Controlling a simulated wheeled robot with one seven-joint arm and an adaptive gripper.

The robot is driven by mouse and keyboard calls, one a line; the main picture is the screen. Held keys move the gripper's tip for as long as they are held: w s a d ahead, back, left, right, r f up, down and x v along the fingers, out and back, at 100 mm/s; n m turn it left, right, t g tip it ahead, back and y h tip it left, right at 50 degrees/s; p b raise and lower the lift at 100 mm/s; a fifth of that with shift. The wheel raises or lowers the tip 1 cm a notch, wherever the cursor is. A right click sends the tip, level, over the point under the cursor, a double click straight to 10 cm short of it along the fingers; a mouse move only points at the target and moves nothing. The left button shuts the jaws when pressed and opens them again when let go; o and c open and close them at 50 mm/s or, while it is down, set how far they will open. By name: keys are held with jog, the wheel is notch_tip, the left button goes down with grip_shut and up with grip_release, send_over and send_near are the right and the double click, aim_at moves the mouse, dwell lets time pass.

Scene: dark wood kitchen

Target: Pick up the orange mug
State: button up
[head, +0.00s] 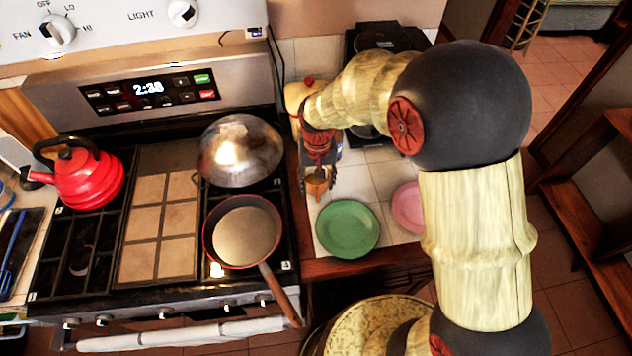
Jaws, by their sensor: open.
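My gripper (318,194) points down over the tiled counter, just right of the stove. Its jaws are open. A small orange thing, which looks like the orange mug (316,184), shows between or just behind the fingers. Most of it is hidden by my gripper, and I cannot tell whether the fingers touch it.
A green plate (348,229) lies just in front of my gripper, with a pink plate (408,207) to its right. The stove at left holds a frying pan (243,231), a domed metal pan (241,150) and a red kettle (85,178). A dark appliance (372,40) stands behind.

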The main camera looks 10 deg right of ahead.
aim_at(318, 191)
jog(key=f, duration=0.2)
jog(key=f+b, duration=0.1)
jog(key=f, duration=0.3)
jog(key=shift+w+d, duration=0.1)
jog(key=shift+w, duration=0.15)
jog(key=shift+c, duration=1.2)
grip_shut()
